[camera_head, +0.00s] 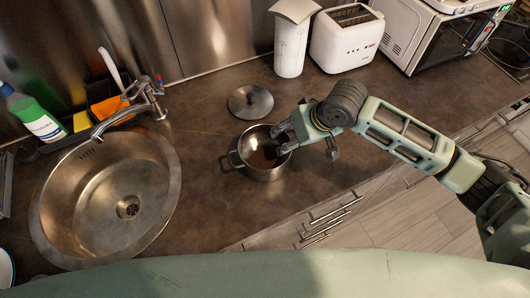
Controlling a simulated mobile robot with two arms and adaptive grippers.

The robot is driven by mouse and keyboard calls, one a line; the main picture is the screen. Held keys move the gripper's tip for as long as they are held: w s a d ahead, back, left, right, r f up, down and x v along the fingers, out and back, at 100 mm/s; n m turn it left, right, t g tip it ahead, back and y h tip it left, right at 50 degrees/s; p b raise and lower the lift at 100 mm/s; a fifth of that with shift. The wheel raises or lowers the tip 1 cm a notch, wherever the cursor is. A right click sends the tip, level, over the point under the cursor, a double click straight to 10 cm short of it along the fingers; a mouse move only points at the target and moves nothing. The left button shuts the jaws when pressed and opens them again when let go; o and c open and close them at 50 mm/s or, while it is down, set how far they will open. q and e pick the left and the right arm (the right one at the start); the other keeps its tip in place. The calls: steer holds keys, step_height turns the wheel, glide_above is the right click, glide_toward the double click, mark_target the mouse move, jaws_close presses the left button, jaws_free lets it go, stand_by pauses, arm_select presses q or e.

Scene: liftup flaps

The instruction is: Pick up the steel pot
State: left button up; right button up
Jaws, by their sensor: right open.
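The steel pot (249,158) stands upright and open on the dark counter, right of the sink. Its handle shows on the left side. Its round lid (250,102) lies apart on the counter behind it. My right gripper (280,143) is open at the pot's right rim, with its fingers over or beside that edge. The gripper hides part of the rim, and I cannot tell whether a finger touches it. My left gripper does not show.
A round sink (70,200) with a faucet (140,105) lies at the left. A green-labelled bottle (38,122) and sponges stand behind it. A white canister (291,45), a toaster (346,38) and a microwave (437,35) line the back. Drawer handles run below the counter's front edge.

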steer(key=shift+c, duration=0.3)
jaws_close()
stand_by(0.3)
